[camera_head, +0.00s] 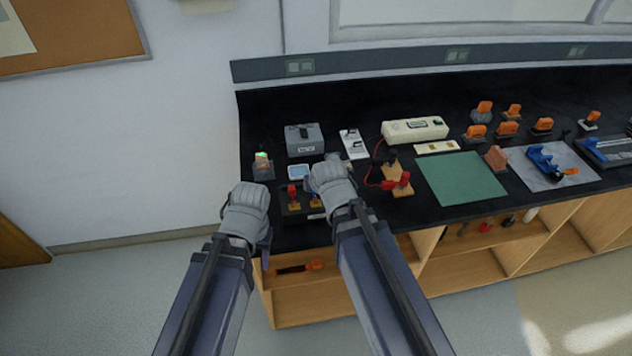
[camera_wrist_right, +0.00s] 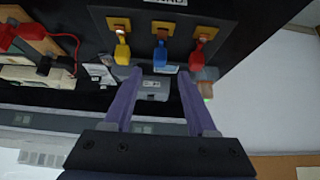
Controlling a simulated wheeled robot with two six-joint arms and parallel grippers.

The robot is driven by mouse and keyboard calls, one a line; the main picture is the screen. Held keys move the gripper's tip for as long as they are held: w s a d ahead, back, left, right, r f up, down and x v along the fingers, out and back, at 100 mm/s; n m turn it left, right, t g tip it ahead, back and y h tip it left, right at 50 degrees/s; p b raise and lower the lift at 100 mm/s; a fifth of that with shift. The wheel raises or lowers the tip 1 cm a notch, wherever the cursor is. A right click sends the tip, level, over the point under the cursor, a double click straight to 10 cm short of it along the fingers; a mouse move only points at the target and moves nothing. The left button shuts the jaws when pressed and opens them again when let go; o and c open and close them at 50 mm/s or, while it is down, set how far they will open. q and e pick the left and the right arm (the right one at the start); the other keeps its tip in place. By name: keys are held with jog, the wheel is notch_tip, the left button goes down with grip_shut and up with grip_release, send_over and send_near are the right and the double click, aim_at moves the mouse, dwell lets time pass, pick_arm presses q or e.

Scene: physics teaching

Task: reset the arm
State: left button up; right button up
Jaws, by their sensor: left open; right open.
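My left gripper (camera_head: 262,240) hangs at the front left edge of the black bench (camera_head: 330,98) and is open, with nothing seen in it. Its fingers are mostly hidden behind the wrist. My right gripper (camera_wrist_right: 156,76) is open and empty in the right wrist view, its two purple fingers apart. In the head view its grey wrist (camera_head: 333,180) is over the bench's left part, hiding its fingers. A dark board with red (camera_wrist_right: 196,52), blue (camera_wrist_right: 159,56) and yellow (camera_wrist_right: 122,52) handled parts is close to the right fingertips.
A grey box (camera_head: 304,139), a small device with a green light (camera_head: 263,166) and a cream power strip (camera_head: 415,130) stand behind the grippers. A wooden block with red parts (camera_head: 397,180) is right of the right wrist. A green mat (camera_head: 461,178) lies bare further right.

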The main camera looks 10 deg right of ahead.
jog(key=shift+f, duration=0.1)
jog(key=s+a+f+n+g, duration=0.2)
jog(key=s+a+g, duration=0.1)
jog(key=s, duration=0.5)
jog(key=s+a+f+n+g+h, duration=0.1)
jog(key=s+a+f+g, duration=0.1)
jog(key=s+g, duration=0.3)
jog(key=s+a, duration=0.1)
jog(key=s, duration=0.3)
jog(key=shift+s+a+f+n, duration=0.15)
jog(key=shift+a+f+n, duration=0.15)
jog(key=shift+n, duration=0.1)
